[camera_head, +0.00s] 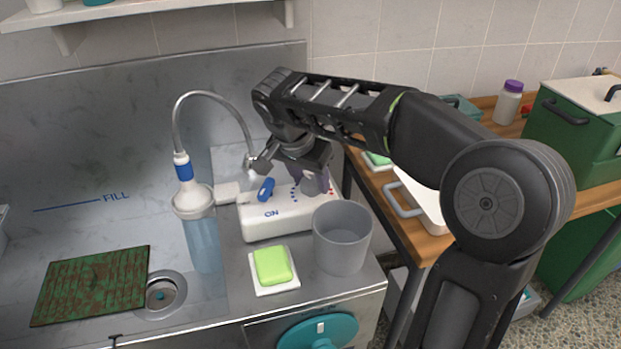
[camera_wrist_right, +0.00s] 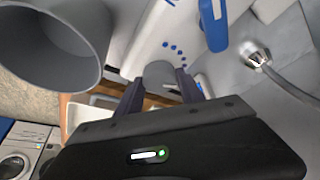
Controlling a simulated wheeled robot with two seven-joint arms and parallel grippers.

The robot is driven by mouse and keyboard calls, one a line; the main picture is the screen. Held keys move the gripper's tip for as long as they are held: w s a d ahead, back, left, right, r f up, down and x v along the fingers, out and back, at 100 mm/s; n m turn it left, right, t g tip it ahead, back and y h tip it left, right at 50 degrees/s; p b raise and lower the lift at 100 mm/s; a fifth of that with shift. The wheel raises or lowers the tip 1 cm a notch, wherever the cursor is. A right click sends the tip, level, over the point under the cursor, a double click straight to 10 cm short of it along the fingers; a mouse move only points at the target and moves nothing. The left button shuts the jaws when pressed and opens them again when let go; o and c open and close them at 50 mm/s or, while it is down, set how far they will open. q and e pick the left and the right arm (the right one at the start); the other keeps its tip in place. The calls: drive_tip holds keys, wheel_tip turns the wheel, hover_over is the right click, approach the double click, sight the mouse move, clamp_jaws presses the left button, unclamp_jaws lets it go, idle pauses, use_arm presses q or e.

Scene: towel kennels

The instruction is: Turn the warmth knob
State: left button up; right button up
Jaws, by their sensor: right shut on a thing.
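The white heater unit (camera_head: 262,222) stands on the steel counter, with a blue switch (camera_head: 266,190) marked ON and blue and red dots on its top. In the right wrist view the unit (camera_wrist_right: 150,42) shows a row of blue dots and the blue switch (camera_wrist_right: 213,25). My right gripper (camera_head: 314,182) reaches down onto the unit's right part. In the wrist view its two fingers are shut on the grey warmth knob (camera_wrist_right: 158,71), one on each side. In the head view the knob is largely hidden by the fingers. My left gripper is not in view.
A grey cup (camera_head: 342,246) stands close in front of the unit, beside a green soap bar (camera_head: 272,265) on a white dish. A bottle (camera_head: 201,235) with a curved metal hose (camera_head: 205,94) is to the left. A wooden table (camera_head: 427,238) stands right.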

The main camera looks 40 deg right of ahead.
drive_tip(key=o, duration=1.4)
drive_tip(key=p+v, duration=0.1)
drive_tip(key=v, duration=0.6)
drive_tip(key=shift+a+r+p, duration=0.15)
drive_tip(key=shift+r+p, duration=0.15)
drive_tip(key=shift+r, duration=0.05)
